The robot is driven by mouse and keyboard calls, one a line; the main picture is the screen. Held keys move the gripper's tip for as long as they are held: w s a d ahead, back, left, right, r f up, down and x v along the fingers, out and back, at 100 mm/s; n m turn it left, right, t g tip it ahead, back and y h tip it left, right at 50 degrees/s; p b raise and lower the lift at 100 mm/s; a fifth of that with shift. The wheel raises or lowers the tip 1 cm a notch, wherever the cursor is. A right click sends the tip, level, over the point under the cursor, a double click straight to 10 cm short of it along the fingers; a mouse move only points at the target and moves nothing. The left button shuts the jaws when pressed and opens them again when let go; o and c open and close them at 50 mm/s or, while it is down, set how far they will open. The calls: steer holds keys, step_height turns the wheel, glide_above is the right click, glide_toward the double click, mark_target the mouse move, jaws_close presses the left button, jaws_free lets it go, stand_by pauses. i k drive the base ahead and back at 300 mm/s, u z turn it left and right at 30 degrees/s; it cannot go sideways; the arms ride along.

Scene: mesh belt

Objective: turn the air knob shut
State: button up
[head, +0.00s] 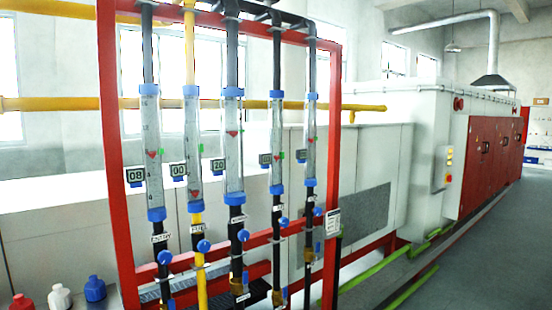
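A red frame (109,150) holds several upright clear flow tubes with blue end caps. Below each tube is a small label and a round blue knob. The knobs run from the nearest at left (165,257), through the knob on the yellow pipe (204,246) and the middle knob (243,235), to the fourth knob (284,222) and the rightmost knob (318,211). The labels are too small to read surely, so I cannot tell which knob is for air. My gripper is not in view.
Small displays beside the left tubes seem to read 08 (135,176), 00 (178,170) and 20 (217,165). Red, white and blue bottles (60,297) stand at lower left. A long grey furnace (430,150) with red doors stands behind. Grey floor (480,250) is clear at right.

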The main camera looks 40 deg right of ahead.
mark_target(284, 222)
steer(key=k, duration=0.65)
steer(key=z, duration=0.55)
steer(key=i, duration=1.5)
steer(key=u, duration=0.5)
